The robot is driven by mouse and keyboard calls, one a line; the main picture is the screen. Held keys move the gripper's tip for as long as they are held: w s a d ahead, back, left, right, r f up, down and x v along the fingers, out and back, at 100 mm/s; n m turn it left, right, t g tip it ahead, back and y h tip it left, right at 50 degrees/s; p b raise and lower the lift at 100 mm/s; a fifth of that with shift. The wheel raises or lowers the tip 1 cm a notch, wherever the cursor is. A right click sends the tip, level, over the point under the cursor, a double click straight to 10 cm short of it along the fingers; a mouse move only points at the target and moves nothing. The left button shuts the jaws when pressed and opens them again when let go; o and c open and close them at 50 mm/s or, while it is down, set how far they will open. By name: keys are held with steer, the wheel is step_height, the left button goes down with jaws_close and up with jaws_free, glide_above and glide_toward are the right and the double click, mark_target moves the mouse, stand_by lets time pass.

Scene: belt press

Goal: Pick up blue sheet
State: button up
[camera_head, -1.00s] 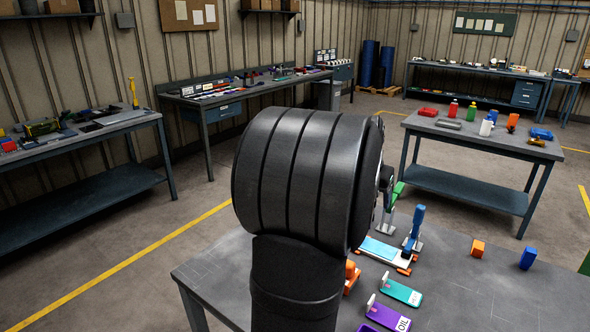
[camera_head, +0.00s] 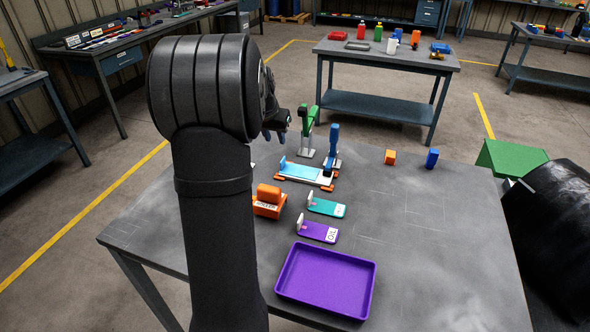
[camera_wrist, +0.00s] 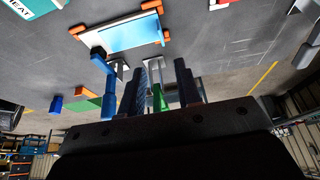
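The blue sheet (camera_head: 299,175) lies flat on a white base with orange feet on the near table. It also shows at the top of the wrist view (camera_wrist: 135,34), upside down. A blue upright lever (camera_head: 333,143) stands at the base's right end. My gripper (camera_wrist: 163,80) shows its dark fingers apart with nothing held between them. In the head view my gripper (camera_head: 276,130) is partly hidden by my arm, above the table and behind and left of the sheet. It is apart from the sheet.
A green-handled press (camera_head: 307,130) stands just behind the sheet. An orange block (camera_head: 268,202), a teal plate (camera_head: 325,206), a purple plate (camera_head: 317,232) and an empty purple tray (camera_head: 326,280) lie in front. Small orange (camera_head: 390,157) and blue (camera_head: 432,159) blocks stand right. The table's right side is mostly clear.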

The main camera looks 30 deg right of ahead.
mark_target(282, 161)
steer(key=x, duration=1.4)
steer(key=shift+f, duration=0.1)
steer(key=shift+c, duration=0.4)
jaws_close()
